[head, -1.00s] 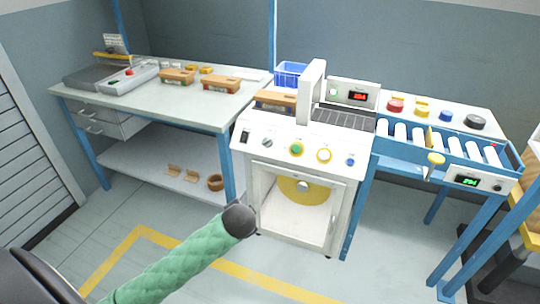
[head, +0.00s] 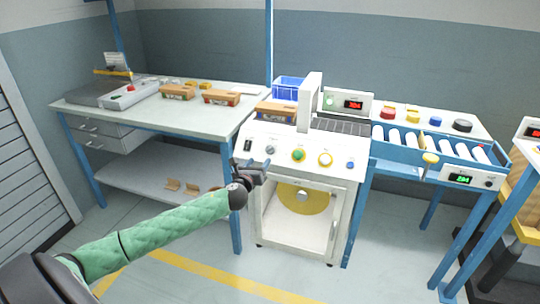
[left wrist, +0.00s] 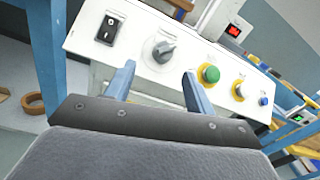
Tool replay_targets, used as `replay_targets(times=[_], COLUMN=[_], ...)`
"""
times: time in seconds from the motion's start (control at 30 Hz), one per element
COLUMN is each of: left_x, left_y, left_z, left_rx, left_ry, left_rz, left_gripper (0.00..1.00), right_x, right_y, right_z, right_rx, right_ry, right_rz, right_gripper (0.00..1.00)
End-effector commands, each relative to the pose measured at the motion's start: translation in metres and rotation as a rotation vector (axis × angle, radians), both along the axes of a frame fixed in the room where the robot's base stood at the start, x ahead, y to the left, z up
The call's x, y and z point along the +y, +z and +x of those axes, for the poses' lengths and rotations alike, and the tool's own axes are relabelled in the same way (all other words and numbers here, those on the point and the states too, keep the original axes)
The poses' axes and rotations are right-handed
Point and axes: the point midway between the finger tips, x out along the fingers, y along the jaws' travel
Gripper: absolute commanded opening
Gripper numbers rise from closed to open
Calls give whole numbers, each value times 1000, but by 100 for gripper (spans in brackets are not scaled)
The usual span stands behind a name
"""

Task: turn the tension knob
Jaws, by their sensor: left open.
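A grey pointer knob (head: 270,149), which I take to be the tension knob, is on the sloped white front panel of the machine (head: 330,160). In the left wrist view the knob (left wrist: 160,48) sits on a pale round base, just beyond the fingertips and roughly between them. My left gripper (head: 257,170) is open and empty, in front of the panel and a little below the knob. Its two blue-grey fingers also show in the left wrist view (left wrist: 159,75), apart from the knob. My right gripper is not in view.
On the panel, a black rocker switch (left wrist: 109,29) is left of the knob; a green button (left wrist: 209,73), a yellow-ringed button (left wrist: 239,90) and a blue button (left wrist: 264,101) are right. A workbench (head: 200,125) stands left, a roller conveyor (head: 430,150) right.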

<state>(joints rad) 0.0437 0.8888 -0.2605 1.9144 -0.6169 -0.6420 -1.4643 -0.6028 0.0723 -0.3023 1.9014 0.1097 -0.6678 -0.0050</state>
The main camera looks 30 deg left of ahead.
Motion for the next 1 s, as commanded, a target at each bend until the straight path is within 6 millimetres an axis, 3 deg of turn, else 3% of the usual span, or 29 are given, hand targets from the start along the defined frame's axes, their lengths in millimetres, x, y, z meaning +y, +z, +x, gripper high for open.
replay_targets(times=[0.13,0.37,0.8,1.0], left_x=[-6,-4,6,9], left_y=[0,0,1,1], left_z=[1,8,60,74], left_rx=[22,32,30,31], left_ry=[-28,-25,-24,-24], left_rz=[124,166,161,162], left_gripper=[54,54,54,54], right_x=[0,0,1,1], right_y=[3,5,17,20], right_z=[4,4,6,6], right_rx=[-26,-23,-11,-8], right_ry=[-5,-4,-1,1], right_rz=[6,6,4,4], right_gripper=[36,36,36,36])
